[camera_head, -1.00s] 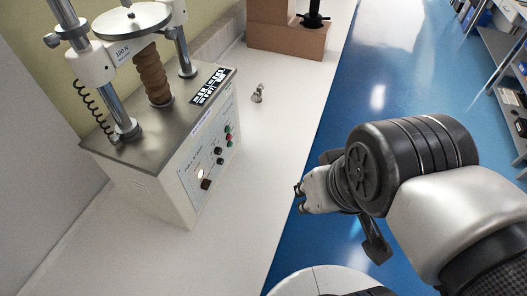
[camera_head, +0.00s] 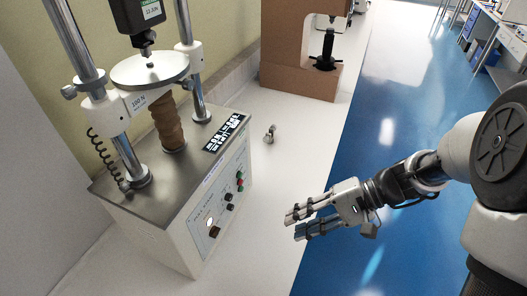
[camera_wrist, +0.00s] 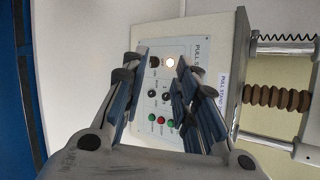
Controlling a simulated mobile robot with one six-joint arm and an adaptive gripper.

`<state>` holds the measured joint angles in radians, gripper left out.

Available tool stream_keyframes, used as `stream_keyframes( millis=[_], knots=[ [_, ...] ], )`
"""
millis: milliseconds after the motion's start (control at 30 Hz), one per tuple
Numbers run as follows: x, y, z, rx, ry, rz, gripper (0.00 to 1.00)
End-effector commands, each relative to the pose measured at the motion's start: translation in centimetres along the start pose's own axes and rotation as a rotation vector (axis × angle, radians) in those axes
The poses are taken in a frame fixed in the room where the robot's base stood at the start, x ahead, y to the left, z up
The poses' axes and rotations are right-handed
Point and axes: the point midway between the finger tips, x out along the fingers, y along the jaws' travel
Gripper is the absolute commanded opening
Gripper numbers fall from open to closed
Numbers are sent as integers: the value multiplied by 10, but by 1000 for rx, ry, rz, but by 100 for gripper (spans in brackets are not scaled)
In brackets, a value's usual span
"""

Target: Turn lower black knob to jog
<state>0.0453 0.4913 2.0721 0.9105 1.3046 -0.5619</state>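The pull tester (camera_head: 172,222) is a pale box with a grey metal top, standing on the white counter at left. Its front panel carries two black knobs. The lower black knob (camera_head: 230,207) sits just below the upper black knob (camera_head: 229,197). In the wrist view the panel appears turned sideways, with the lower knob (camera_wrist: 152,94) left of the upper one (camera_wrist: 166,96). My gripper (camera_head: 293,225) is open and empty, to the right of the panel and apart from it. In the wrist view my gripper's fingers (camera_wrist: 162,58) spread either side of the panel controls.
The panel also has a lit switch (camera_head: 210,221), a dark rocker switch (camera_head: 215,232) and red and green buttons (camera_head: 240,182). A small metal part (camera_head: 270,133) stands on the counter (camera_head: 275,185). A brown tester (camera_head: 285,75) is at the back. Blue floor lies right.

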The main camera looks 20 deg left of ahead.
Motion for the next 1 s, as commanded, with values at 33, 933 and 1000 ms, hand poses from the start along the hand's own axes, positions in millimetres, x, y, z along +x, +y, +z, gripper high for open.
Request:
stream_keyframes(
  millis=[33, 933, 1000],
  knots=[
    [11, 5, -15, 29, -23, -63, 28],
    [129, 97, -163, 249, 111, -721, 28],
    [138, 90, -165, 248, 109, -719, 28]
  ],
)
